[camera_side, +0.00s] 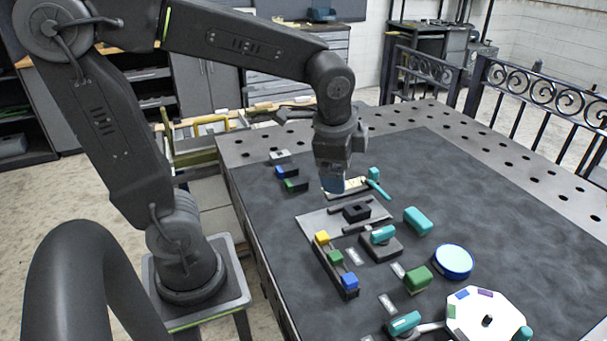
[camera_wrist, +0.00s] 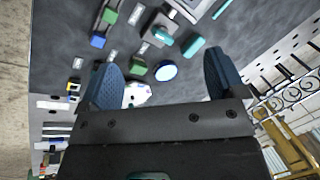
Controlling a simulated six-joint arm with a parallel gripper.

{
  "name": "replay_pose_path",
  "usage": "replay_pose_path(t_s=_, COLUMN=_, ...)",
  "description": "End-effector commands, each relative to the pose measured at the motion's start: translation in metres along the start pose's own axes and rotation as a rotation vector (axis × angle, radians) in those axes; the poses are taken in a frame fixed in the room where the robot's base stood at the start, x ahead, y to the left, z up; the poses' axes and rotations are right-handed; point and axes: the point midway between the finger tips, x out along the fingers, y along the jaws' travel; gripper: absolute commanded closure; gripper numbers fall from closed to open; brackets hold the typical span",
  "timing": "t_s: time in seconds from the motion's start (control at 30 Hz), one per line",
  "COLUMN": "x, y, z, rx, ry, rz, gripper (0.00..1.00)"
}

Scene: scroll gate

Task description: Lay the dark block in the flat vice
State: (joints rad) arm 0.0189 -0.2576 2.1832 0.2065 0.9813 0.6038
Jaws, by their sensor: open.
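A light grey flat plate (camera_side: 316,222) with low dark bars along its sides lies mid-table and looks like the flat vice. A small dark block (camera_side: 356,212) sits on it between the bars; I cannot tell whether it is loose or a part of the vice. The plate is cut off at the top of the wrist view (camera_wrist: 190,8). My gripper (camera_side: 333,186) hangs above the table just behind the plate, pointing down. In the wrist view its two blue fingers (camera_wrist: 162,82) are wide apart with nothing between them.
In front stand a rail with yellow, green and blue blocks (camera_side: 336,258), a teal-topped dark base (camera_side: 381,247), a teal block (camera_side: 418,221), a green block (camera_side: 418,279), a round blue-rimmed disc (camera_side: 453,261) and a white octagonal plate (camera_side: 470,318). A teal-handled item (camera_side: 375,183) lies beside my gripper. The right side is clear.

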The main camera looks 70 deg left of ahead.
Motion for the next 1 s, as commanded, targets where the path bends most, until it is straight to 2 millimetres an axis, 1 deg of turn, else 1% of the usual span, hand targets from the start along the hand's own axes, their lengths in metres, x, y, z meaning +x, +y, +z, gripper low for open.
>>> replay_pose_path(t_s=0.03, x=-0.012, y=0.011, z=0.010, rx=-0.115, ry=0.052, rz=-0.007, gripper=0.11)
replay_pose_path(t_s=0.1, x=-0.022, y=0.026, z=0.021, rx=-0.277, ry=0.114, rz=0.000, gripper=0.11)
replay_pose_path(t_s=0.2, x=-0.032, y=0.045, z=0.034, rx=-0.478, ry=0.193, rz=0.019, gripper=0.11)
replay_pose_path(t_s=0.3, x=-0.037, y=0.059, z=0.043, rx=-0.625, ry=0.248, rz=0.042, gripper=0.11)
replay_pose_path(t_s=0.4, x=-0.039, y=0.067, z=0.047, rx=-0.714, ry=0.282, rz=0.059, gripper=0.11)
replay_pose_path(t_s=0.57, x=-0.039, y=0.070, z=0.049, rx=-0.759, ry=0.295, rz=0.071, gripper=0.11)
replay_pose_path(t_s=1.0, x=-0.039, y=0.070, z=0.049, rx=-0.754, ry=0.294, rz=0.069, gripper=0.11)
